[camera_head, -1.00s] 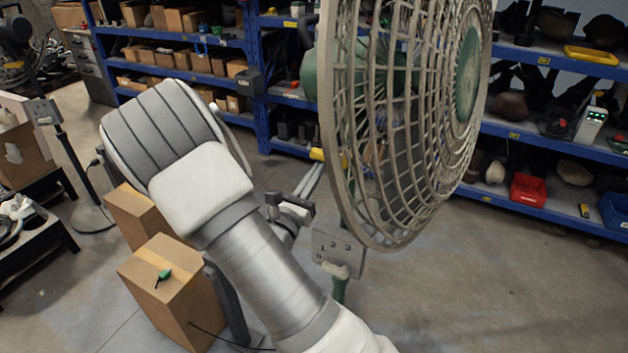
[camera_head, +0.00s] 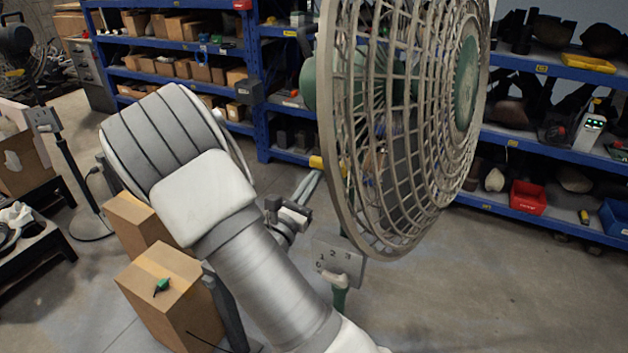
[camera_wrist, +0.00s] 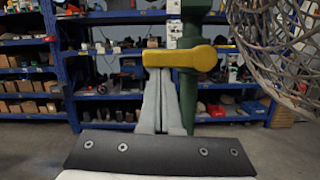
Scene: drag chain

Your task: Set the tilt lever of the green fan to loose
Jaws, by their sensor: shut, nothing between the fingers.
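The green fan has a beige wire grille (camera_head: 400,130) and a green motor housing (camera_head: 311,85) in the head view. Its yellow tilt lever (camera_head: 317,162) shows small behind the grille's left edge. In the wrist view, the yellow lever (camera_wrist: 200,57) lies about horizontal across the green post (camera_wrist: 189,95), its narrower end pointing left. My gripper (camera_wrist: 156,72) is shut and empty, with its fingertips right at the lever's left end. I cannot tell whether they touch it. My gripper also shows in the head view (camera_head: 314,176), beside the lever.
A grey speed-control box (camera_head: 338,258) sits on the fan's stand below the grille. Cardboard boxes (camera_head: 170,300) stand on the floor left of my arm. Blue shelves (camera_head: 262,110) line the back. The floor at the right is clear.

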